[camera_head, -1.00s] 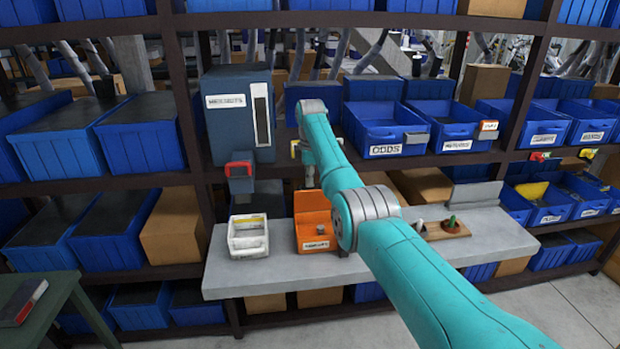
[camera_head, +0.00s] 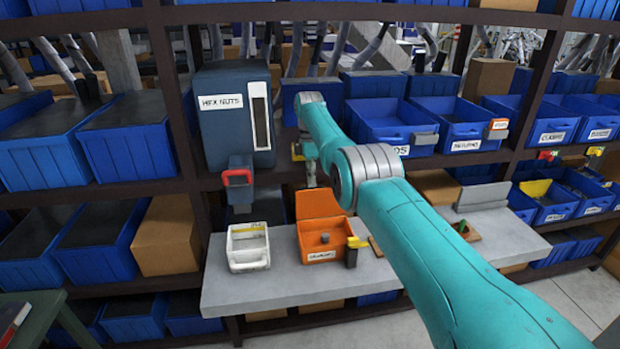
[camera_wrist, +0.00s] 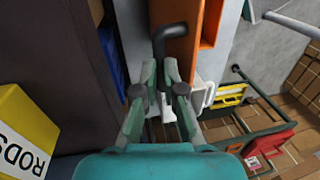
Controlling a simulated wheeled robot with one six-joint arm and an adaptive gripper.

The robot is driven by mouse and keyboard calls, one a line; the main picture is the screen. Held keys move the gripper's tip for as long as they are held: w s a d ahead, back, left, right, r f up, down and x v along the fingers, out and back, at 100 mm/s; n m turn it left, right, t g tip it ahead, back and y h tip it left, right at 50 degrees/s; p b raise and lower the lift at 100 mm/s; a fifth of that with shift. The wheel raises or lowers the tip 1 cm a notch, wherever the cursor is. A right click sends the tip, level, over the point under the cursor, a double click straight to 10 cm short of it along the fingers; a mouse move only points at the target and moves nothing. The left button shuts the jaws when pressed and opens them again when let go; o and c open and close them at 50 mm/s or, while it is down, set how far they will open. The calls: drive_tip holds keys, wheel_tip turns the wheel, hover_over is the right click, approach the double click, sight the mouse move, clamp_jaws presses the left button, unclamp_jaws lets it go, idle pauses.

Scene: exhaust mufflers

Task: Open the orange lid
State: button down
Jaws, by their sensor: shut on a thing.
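The orange box (camera_head: 335,251) sits on the grey bench with its front facing me. Its orange lid (camera_head: 318,204) stands raised at the back of the box, and the inside shows. In the wrist view the orange lid (camera_wrist: 180,15) is at the top, with a dark bent handle (camera_wrist: 168,38) on it. My gripper (camera_wrist: 163,82) is shut on this handle. In the head view my gripper (camera_head: 310,180) is just behind the lid's upper edge, partly hidden by the lid and small.
A white bin (camera_head: 248,247) stands left of the orange box. A dark block with a yellow top (camera_head: 352,254) is at its right. A blue-grey hex nuts dispenser (camera_head: 232,115) hangs at the back left. Blue bins (camera_head: 390,128) fill the shelf behind. The front bench strip is clear.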

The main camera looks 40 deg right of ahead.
drive_tip(key=shift+s+a+f, duration=0.1)
drive_tip(key=shift+s+f, duration=0.1)
drive_tip(key=shift+f, duration=0.35)
drive_tip(key=shift+s+a+f, duration=0.1)
drive_tip(key=shift+s+f, duration=0.05)
drive_tip(key=shift+f, duration=0.4)
drive_tip(key=c, duration=1.4)
unclamp_jaws()
drive_tip(key=shift+c, duration=0.2)
drive_tip(key=shift+o, duration=1.3)
drive_tip(key=shift+w+d+f, duration=0.15)
wheel_tip(320, 180, up, 10)
drive_tip(key=shift+r, duration=0.25)
